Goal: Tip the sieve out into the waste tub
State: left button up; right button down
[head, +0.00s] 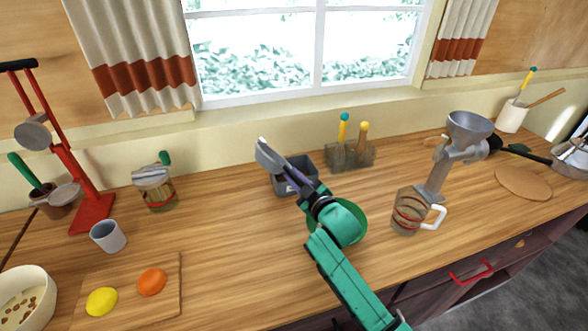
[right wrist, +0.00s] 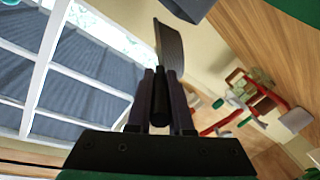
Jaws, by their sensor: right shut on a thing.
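The sieve (head: 268,156) is grey and held up on its edge, steeply tilted, over the left part of the waste tub. In the right wrist view the sieve (right wrist: 171,47) shows as a thin dark mesh seen nearly side-on, with a black handle. My right gripper (head: 303,193) is shut on this handle; its fingers (right wrist: 160,95) flank it. The waste tub (head: 309,167) is a dark grey square box on the counter near the wall, with a label on its front. A corner of it shows at the top of the right wrist view. Any contents are hidden. My left gripper is out of view.
A tool holder (head: 352,155) is right of the tub; a jug (head: 408,213) and a grinder (head: 441,172) stand farther right. A glass jar (head: 159,193) is left. Counter between jar and tub is clear.

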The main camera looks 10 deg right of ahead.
jog(key=shift+w, duration=0.1)
jog(key=shift+a+f+n, duration=0.25)
jog(key=shift+f+n, duration=0.05)
jog(key=s+a+f+n+b, duration=0.2)
jog(key=a+f+n+b, duration=0.2)
jog(key=a+n+b, duration=0.4)
jog(key=shift+s+a+f+h, duration=0.15)
jog(key=shift+a+h, duration=0.1)
jog(key=shift+h, duration=0.05)
